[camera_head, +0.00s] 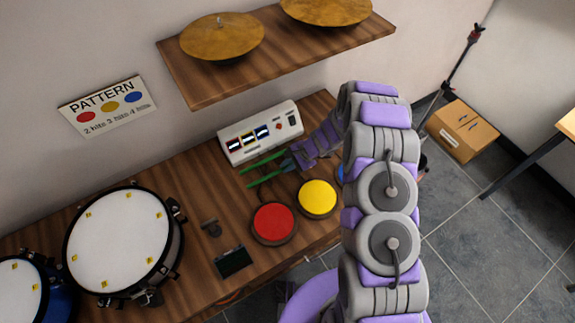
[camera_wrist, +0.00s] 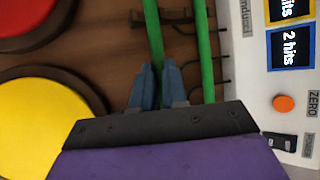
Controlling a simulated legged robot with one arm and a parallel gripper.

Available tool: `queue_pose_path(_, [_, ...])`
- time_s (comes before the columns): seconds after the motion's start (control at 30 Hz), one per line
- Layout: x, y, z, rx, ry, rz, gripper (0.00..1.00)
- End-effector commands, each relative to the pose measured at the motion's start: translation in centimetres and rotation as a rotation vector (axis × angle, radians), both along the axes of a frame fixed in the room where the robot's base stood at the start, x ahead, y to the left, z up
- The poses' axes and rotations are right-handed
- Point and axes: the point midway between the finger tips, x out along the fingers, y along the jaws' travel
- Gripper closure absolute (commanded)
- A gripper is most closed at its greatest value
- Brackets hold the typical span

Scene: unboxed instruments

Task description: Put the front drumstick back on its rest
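Two green drumsticks lie side by side between the coloured pads and the white box. The front drumstick (camera_head: 262,180) (camera_wrist: 153,35) is nearer the pads, and the back drumstick (camera_head: 262,162) (camera_wrist: 206,50) is nearer the box. My gripper (camera_head: 288,165) (camera_wrist: 158,68) has its two blue-grey fingers closed around the front drumstick, one on each side. Dark rest prongs (camera_wrist: 230,56) show beside the back drumstick in the wrist view. Whether the front drumstick touches a rest is unclear, and its far end is hidden by my gripper.
The white box (camera_head: 260,133) with small screens stands close behind the sticks. Red (camera_head: 273,223) and yellow (camera_head: 317,199) pads sit in front. A white drum (camera_head: 120,240) is at left. A shelf with cymbals (camera_head: 222,36) hangs above. Bare wood (camera_head: 200,190) lies left of the sticks.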

Motion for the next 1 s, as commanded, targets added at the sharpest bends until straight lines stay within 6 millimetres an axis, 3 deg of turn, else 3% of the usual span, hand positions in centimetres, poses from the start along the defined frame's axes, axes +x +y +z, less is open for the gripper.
queue_pose_path(0.3, [0.0, 0.0, 0.0, 0.000, 0.000, 0.000, 0.58])
queue_pose_path(0.67, [0.0, -0.4, 0.6, 0.001, 0.000, -0.001, 0.57])
queue_pose_path(1.0, [0.2, -4.2, 6.1, -0.002, -0.004, -0.003, 0.57])
